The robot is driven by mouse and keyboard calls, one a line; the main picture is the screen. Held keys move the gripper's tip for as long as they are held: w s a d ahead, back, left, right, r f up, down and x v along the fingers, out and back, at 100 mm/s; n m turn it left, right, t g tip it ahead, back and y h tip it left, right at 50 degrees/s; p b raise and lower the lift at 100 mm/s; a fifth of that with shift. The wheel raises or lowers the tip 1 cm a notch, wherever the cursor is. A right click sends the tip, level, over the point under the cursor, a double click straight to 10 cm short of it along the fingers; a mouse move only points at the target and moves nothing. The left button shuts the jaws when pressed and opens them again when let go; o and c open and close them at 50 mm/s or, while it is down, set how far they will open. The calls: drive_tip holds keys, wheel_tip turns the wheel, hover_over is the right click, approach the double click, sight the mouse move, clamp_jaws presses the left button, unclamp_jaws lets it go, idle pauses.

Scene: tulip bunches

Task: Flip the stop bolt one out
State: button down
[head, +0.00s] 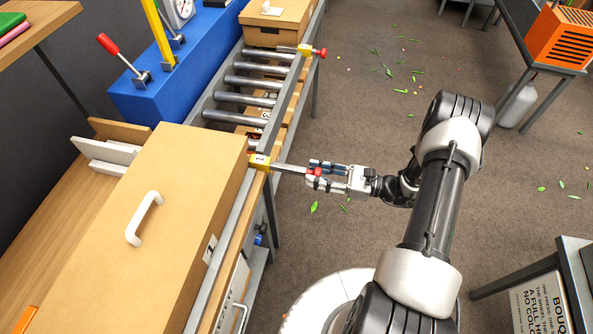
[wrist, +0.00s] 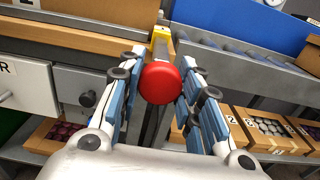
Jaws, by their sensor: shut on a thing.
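Stop bolt one has a yellow block (head: 260,161) marked 1 on the near rail of the roller conveyor. Its metal bar (head: 288,169) points right, out past the rail over the floor, and ends in a red knob (head: 314,172). My gripper (head: 316,171) reaches in from the right and is shut on this knob. In the wrist view the round red knob (wrist: 160,83) sits between the two blue-padded fingers, with the yellow block (wrist: 161,35) behind it. The fingers hide part of the knob in the head view.
A large cardboard box (head: 170,190) with a white handle lies left of the bolt. Bare rollers (head: 250,82) lie beyond it. A second yellow-blocked bolt (head: 305,50) with a red knob is farther up the rail. Boxes stand on a shelf below. Floor at right is mostly free, with scattered leaves.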

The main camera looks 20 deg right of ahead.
drive_tip(key=shift+v, duration=1.05)
drive_tip(key=c, duration=1.6)
unclamp_jaws()
drive_tip(key=shift+o, duration=1.4)
drive_tip(key=shift+s+d, duration=0.15)
drive_tip(key=shift+d, duration=0.05)
drive_tip(key=shift+o, duration=1.1)
drive_tip(key=shift+a, duration=0.1)
drive_tip(key=v, duration=1.2)
